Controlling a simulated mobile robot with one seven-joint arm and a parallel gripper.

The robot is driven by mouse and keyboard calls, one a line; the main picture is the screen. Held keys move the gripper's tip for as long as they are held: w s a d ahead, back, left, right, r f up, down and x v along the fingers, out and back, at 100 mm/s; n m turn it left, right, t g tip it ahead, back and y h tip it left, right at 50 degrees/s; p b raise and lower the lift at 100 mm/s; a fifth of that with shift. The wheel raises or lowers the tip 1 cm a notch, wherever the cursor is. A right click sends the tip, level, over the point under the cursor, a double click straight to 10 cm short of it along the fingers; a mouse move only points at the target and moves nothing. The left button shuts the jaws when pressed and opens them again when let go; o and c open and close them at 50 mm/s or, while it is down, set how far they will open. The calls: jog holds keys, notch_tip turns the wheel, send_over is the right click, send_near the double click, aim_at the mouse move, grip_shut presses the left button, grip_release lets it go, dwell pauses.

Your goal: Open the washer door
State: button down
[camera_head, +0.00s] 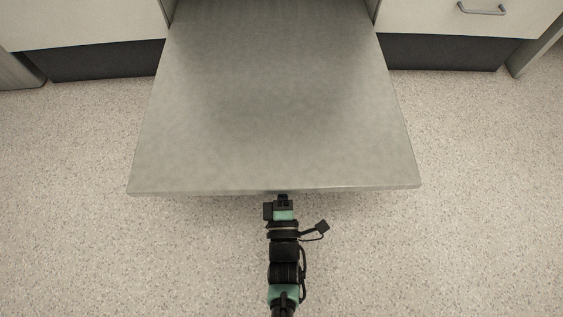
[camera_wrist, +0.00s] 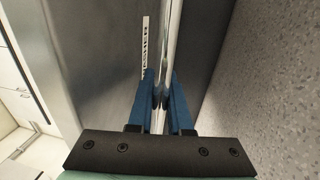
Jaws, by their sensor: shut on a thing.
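The washer door (camera_head: 275,110) is a flat grey metal panel. In the head view it is swung down and out from between the white cabinets, about level, with its broad face up. My gripper (camera_head: 283,198) is at the middle of its front edge. In the wrist view the blue fingers of my gripper (camera_wrist: 162,90) are closed around a shiny metal bar (camera_wrist: 172,40), the door's handle. The door's dark grey face (camera_wrist: 105,60) shows beside the bar. The handle is hidden under the front edge in the head view.
White cabinets with dark bases stand on both sides, the right drawer front (camera_head: 460,15) with a metal handle (camera_head: 481,9). Speckled floor (camera_head: 490,190) is clear left and right of the door. A white label strip (camera_wrist: 145,48) is beside the bar.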

aim_at(282, 154)
jog(key=shift+g, duration=0.9)
notch_tip(282, 154, up, 8)
jog(key=p, duration=1.1)
jog(key=shift+f, duration=0.3)
jog(key=c, duration=1.1)
grip_release()
jog(key=shift+c, duration=0.2)
jog(key=shift+s, duration=0.1)
